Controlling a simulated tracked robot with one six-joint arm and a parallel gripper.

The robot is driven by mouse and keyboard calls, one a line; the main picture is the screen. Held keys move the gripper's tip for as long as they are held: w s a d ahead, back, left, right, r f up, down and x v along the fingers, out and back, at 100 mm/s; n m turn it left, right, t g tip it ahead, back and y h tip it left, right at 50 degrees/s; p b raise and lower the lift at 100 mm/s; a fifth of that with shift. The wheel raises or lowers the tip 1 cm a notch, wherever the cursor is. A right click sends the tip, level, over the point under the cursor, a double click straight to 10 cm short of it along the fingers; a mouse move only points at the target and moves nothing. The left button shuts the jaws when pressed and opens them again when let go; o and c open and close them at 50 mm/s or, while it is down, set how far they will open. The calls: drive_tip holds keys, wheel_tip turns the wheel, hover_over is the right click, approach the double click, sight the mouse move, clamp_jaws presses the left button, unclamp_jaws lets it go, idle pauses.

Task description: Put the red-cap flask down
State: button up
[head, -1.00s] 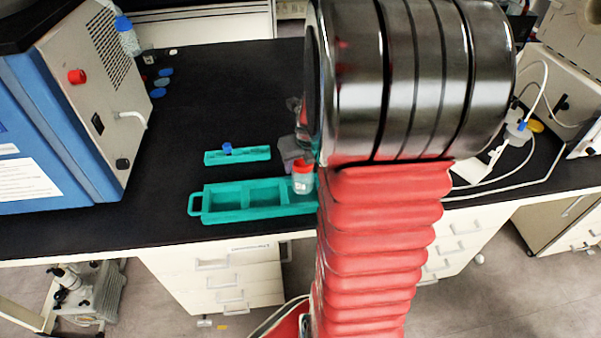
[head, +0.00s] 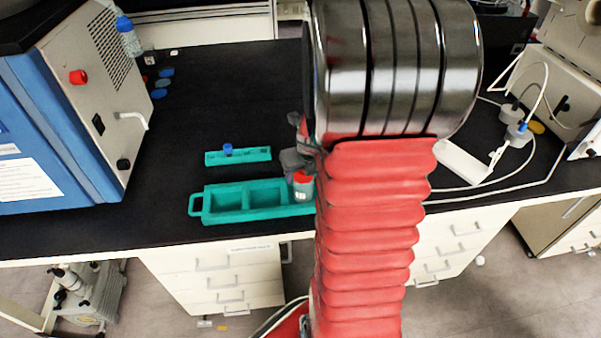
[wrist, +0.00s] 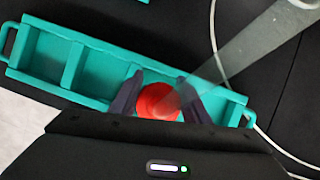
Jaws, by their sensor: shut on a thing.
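The red-cap flask (head: 303,187) is a small clear flask with a red cap. In the head view it stands upright at the right end of the large teal rack (head: 196,205). In the wrist view its red cap (wrist: 157,101) sits between the two dark fingers of my gripper (wrist: 158,95), which is shut on it. The flask is over or in the rack's right compartment; I cannot tell whether its base touches the floor of it. The rack's other compartments (wrist: 45,55) look empty. My arm hides the rack's right end in the head view.
A smaller teal rack (head: 255,154) with a blue-capped item (head: 227,149) lies behind the large one. A blue and grey machine (head: 75,110) stands at the left. A white tray and cables (head: 470,163) lie on the right.

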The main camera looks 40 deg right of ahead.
drive_tip(key=o, duration=1.5)
drive_tip(key=shift+r, duration=0.1)
drive_tip(key=shift+v, duration=5.95)
drive_tip(key=shift+s, duration=0.1)
